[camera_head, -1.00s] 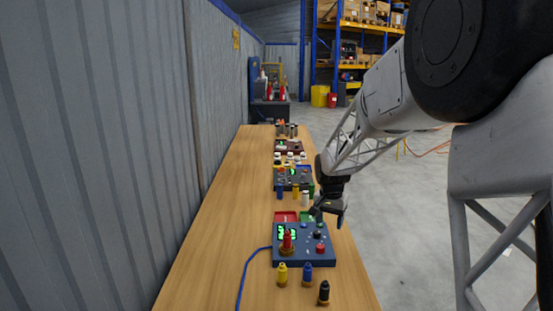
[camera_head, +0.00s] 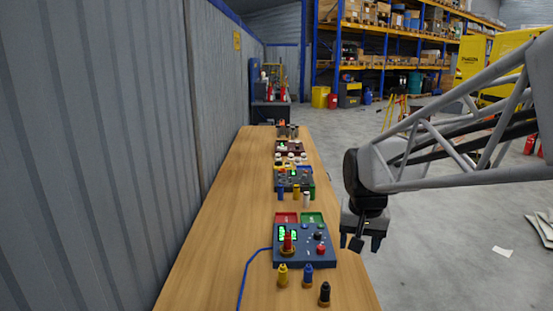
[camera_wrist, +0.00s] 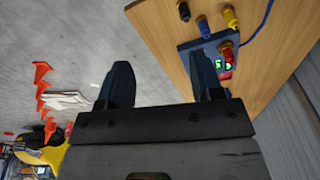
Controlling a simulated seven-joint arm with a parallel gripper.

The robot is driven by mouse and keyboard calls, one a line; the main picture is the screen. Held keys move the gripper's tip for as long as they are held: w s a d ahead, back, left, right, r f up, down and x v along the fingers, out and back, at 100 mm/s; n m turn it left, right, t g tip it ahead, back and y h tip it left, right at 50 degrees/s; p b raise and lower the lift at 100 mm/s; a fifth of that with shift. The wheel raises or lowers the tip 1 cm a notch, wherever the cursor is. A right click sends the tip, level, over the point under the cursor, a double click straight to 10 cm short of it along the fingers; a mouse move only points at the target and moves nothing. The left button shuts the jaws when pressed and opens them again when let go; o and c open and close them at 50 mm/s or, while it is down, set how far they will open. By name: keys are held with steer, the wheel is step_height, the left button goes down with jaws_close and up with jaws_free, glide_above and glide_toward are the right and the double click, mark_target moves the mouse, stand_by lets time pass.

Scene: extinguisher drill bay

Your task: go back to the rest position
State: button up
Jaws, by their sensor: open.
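My gripper (camera_head: 360,241) hangs to the right of the long wooden table (camera_head: 215,235), beyond its right edge and over the grey floor. In the wrist view its two dark fingers (camera_wrist: 163,88) stand wide apart with nothing between them. The nearest blue control box (camera_head: 303,245) is left of the gripper, apart from it. A red extinguisher-shaped piece (camera_head: 287,242) stands upright on that box. The box also shows at the top right of the wrist view (camera_wrist: 205,47), partly hidden behind one finger.
Yellow (camera_head: 283,275), blue (camera_head: 307,274) and black (camera_head: 324,294) small pieces stand at the table's near end. More boxes stand farther along. A grey corrugated wall (camera_head: 90,150) borders the left. Open floor (camera_head: 440,260) lies right. Orange cones (camera_wrist: 41,72) show in the wrist view.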

steer(key=s+f+n+t, duration=0.1)
steer(key=s+n, duration=0.1)
steer(key=s, duration=1.8)
steer(key=shift+s+d+f, duration=0.15)
steer(key=shift+s+f, duration=0.05)
steer(key=shift+s, duration=0.05)
